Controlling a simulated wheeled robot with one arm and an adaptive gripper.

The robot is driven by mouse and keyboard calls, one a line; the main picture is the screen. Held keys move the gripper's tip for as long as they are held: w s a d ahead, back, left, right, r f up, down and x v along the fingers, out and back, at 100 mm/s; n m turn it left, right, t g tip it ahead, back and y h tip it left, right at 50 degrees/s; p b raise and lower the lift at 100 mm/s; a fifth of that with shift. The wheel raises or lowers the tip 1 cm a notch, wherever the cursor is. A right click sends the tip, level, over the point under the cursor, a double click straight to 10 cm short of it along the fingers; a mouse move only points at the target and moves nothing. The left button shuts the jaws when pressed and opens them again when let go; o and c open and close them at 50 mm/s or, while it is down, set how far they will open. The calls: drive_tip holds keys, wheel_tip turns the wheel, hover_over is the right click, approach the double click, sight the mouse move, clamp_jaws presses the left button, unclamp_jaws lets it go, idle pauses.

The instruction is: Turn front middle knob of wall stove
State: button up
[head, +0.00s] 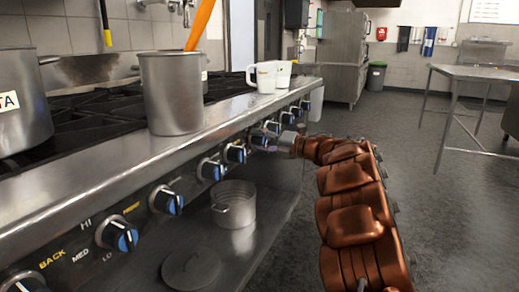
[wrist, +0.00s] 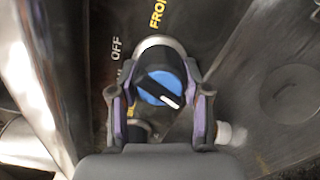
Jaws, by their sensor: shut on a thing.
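The wall stove (head: 110,185) runs along the left of the head view, with a row of black and blue knobs on its front. In the wrist view the knob (wrist: 158,82) has a blue face and a white pointer mark toward the lower right. "FRONT" lettering, partly cut off, and "OFF" show beside it. My gripper (wrist: 160,98) has one finger on each side of this knob and is shut on it. In the head view my gripper (head: 280,143) is at the stove's front, at a knob (head: 262,137) toward the far part of the row, partly hiding the panel.
A metal pot (head: 234,203) and a lid (head: 190,268) are on the shelf below the knobs. Neighbouring knobs (head: 234,153) are close by. The floor to the right is clear up to a steel table (head: 480,75).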

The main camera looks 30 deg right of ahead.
drive_tip(key=shift+f+n+b, duration=0.1)
drive_tip(key=shift+n+b, duration=0.3)
drive_tip(key=shift+n, duration=0.1)
drive_tip(key=o, duration=1.2)
drive_tip(key=shift+c, duration=0.2)
drive_tip(key=shift+s, duration=0.1)
drive_tip(key=v, duration=1.2)
